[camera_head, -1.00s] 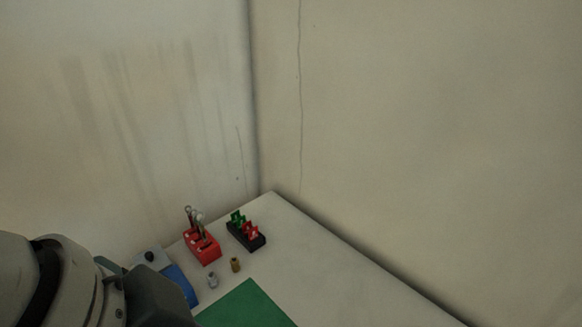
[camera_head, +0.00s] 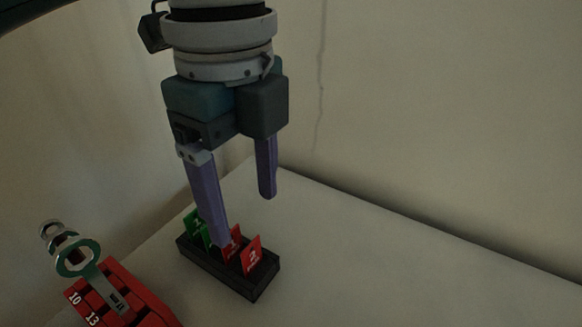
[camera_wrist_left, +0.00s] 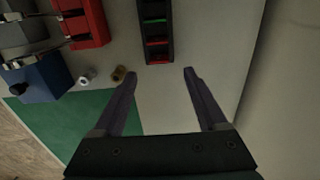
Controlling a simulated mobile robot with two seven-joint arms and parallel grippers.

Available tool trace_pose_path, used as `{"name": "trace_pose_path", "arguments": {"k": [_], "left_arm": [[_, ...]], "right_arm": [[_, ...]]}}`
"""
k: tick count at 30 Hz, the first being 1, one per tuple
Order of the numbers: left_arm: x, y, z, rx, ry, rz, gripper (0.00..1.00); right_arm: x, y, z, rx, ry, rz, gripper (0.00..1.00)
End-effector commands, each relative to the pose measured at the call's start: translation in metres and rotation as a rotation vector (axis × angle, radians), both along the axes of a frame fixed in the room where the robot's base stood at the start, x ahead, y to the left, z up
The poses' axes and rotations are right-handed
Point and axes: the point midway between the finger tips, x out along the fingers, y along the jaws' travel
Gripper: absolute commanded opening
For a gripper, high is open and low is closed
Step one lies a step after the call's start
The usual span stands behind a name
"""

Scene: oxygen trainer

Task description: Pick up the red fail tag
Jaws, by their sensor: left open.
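Two red tags stand upright in a black holder (camera_head: 264,289); the nearer red tag (camera_head: 252,256) is at its front right end. The other red tag (camera_head: 233,238) is partly behind a finger. A green tag (camera_head: 193,222) stands at the far end. My left gripper (camera_head: 245,219) points down, open and empty, above the holder, with one finger in front of the tags in the head view. In the left wrist view the red tags (camera_wrist_left: 158,60) lie just beyond the gap between the fingertips (camera_wrist_left: 159,72). My right gripper is not in view.
The left wrist view shows a blue object (camera_wrist_left: 45,88), a silver fitting (camera_wrist_left: 84,80), a brass fitting (camera_wrist_left: 118,73) and a green mat (camera_wrist_left: 75,125). The pale table right of the black holder is clear, up to the wall.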

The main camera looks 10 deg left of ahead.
Motion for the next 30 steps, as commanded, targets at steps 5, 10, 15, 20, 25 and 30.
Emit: {"name": "trace_pose_path", "arguments": {"k": [5, 10, 15, 20, 25, 30], "left_arm": [[-0.001, 0.0, -0.024, -0.001, 0.001, 0.002, 0.75], [-0.001, 0.002, -0.041, 0.001, 0.003, 0.002, 0.75], [0.0, 0.003, -0.069, -0.001, 0.001, 0.002, 0.75], [0.001, 0.003, -0.08, -0.001, -0.002, 0.001, 0.75], [0.001, 0.003, -0.08, -0.001, -0.002, 0.001, 0.75], [0.001, 0.003, -0.079, -0.001, -0.002, 0.001, 0.58]], "right_arm": [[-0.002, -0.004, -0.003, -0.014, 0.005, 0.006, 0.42], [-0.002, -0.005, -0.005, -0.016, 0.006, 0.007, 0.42], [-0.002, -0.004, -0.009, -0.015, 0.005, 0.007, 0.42], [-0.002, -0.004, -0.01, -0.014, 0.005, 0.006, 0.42], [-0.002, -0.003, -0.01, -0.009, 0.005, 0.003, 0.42], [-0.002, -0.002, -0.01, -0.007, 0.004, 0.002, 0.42]]}}
